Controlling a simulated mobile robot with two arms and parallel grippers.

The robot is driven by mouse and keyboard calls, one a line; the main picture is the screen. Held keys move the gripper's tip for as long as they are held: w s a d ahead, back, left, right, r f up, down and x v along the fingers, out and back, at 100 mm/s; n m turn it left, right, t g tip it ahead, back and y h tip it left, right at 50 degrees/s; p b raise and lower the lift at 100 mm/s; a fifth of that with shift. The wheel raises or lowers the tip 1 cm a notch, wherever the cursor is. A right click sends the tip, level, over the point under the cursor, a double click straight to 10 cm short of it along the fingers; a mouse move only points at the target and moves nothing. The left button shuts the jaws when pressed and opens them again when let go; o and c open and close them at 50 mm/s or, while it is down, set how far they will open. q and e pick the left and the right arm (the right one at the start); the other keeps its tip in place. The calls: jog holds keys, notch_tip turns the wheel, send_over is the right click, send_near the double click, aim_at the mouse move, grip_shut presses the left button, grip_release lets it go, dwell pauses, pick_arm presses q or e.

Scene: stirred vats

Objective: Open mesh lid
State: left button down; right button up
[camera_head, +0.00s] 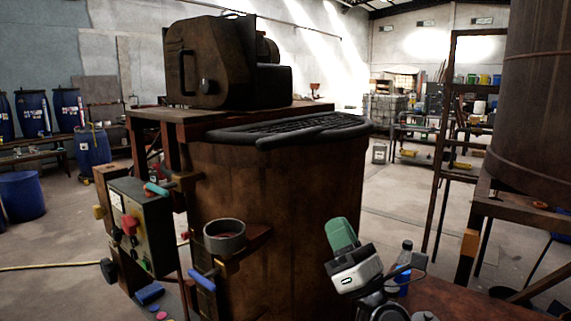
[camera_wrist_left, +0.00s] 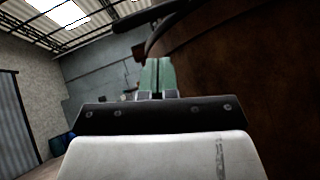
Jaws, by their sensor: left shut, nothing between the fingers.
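The dark mesh lid (camera_head: 290,125) lies flat over the open part of the top of a large rusty brown vat (camera_head: 285,200). A thick dark rim or bar runs along its front edge. My left gripper (camera_head: 341,234), with green fingers, is in front of the vat, below and apart from the lid. Its fingers (camera_wrist_left: 158,74) are shut together and empty, pointing upward. In the left wrist view the vat wall (camera_wrist_left: 260,70) fills the right side, and a dark curved edge (camera_wrist_left: 160,22) shows above the fingertips. My right gripper is not in view.
A motor housing (camera_head: 215,65) stands on the vat's back. A control box (camera_head: 142,228) and a small round cup (camera_head: 224,236) project at its front left. A bottle (camera_head: 404,262) stands right of my gripper. Another tank (camera_head: 540,100) is at the right.

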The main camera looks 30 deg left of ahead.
pick_arm(q)
jog(key=a+r+n+g+p, duration=0.7)
jog(key=a+r+n+g, duration=0.1)
jog(key=a+r, duration=0.2)
jog(key=shift+s+a+r+p, duration=0.35)
jog(key=shift+s+r, duration=0.05)
jog(key=shift+r, duration=0.1)
jog(key=shift+h, duration=0.3)
